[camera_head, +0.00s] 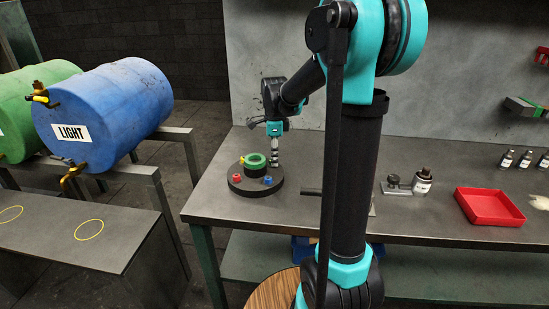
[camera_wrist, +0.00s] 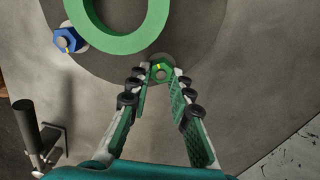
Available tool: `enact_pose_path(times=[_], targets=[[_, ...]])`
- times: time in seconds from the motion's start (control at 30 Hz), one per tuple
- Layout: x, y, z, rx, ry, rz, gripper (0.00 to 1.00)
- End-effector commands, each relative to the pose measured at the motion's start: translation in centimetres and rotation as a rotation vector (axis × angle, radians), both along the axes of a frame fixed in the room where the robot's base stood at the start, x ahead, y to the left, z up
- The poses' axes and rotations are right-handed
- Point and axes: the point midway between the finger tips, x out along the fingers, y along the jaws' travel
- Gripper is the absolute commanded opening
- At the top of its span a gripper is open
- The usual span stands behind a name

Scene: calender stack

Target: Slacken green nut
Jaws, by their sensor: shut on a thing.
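The green nut (camera_wrist: 161,72), a small hex nut with a yellow mark, sits near the rim of the dark round base (camera_head: 236,188). In the wrist view, the two fingertips of my gripper (camera_wrist: 160,67) are on either side of it, closed on it. In the head view my gripper (camera_head: 275,163) points down at the base's far right side, and I cannot make out the green nut there. A large green ring (camera_head: 255,159) stands at the base's middle; it also fills the top of the wrist view (camera_wrist: 165,22). A blue nut (camera_wrist: 67,40) and a red nut (camera_head: 237,177) sit apart on the base.
The base stands on a grey workbench (camera_head: 212,207). A dark upright handle (camera_wrist: 30,128) stands at lower left in the wrist view. Blue and green barrels are beyond the bench's left end.

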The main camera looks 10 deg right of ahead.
Motion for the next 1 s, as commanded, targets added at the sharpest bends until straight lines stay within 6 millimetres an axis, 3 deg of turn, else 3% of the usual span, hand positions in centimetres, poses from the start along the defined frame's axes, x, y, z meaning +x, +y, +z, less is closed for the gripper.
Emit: enact_pose_path(times=[1.0], targets=[[0.59, 0.19, 0.00, 0.000, -0.001, 0.966, 0.00]])
